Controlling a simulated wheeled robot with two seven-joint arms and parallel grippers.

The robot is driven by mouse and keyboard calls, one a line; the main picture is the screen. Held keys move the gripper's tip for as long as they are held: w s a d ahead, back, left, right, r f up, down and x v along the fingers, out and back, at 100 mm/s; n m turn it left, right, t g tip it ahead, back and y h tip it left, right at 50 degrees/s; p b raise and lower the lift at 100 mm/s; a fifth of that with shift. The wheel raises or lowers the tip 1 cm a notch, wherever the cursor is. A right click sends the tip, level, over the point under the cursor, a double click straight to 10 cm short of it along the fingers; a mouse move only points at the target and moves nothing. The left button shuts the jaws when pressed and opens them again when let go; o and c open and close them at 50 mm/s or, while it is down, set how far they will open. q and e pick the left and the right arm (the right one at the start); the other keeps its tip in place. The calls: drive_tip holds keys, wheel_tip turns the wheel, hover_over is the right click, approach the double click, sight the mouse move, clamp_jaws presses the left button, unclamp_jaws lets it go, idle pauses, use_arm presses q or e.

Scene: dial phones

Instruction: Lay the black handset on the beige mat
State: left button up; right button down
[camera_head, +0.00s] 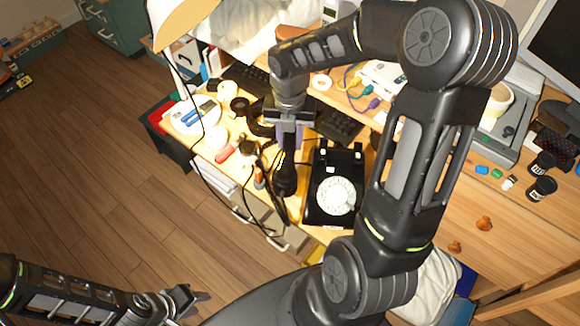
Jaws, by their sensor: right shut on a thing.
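The black handset (286,178) hangs lengthwise below my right gripper (289,134), which is shut on its upper part. The handset is just left of the black dial phone (320,205) with its white dial. I cannot tell whether its lower end touches the desk. I cannot make out the beige mat against the bright wooden desk; my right arm covers part of the desk. My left gripper (190,299) is low at the left, over the floor and away from the desk; its jaw opening is unclear.
Left of the handset the desk is cluttered with a white plate (193,117), a red-handled tool (226,153) and dark cables. A black keyboard (338,126) lies behind the phone. Small bottles (541,188) stand at the right. Open floor lies left.

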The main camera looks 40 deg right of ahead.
wheel_tip(320, 180, down, 5)
drive_tip(key=shift+f, duration=0.2)
drive_tip(key=shift+f+b, duration=0.4)
drive_tip(key=shift+f, duration=1.5)
drive_tip(key=shift+f, duration=0.1)
drive_tip(key=c, duration=1.1)
unclamp_jaws()
wheel_tip(320, 180, up, 12)
drive_tip(key=shift+r+p, duration=0.15)
drive_tip(key=shift+p, duration=0.45)
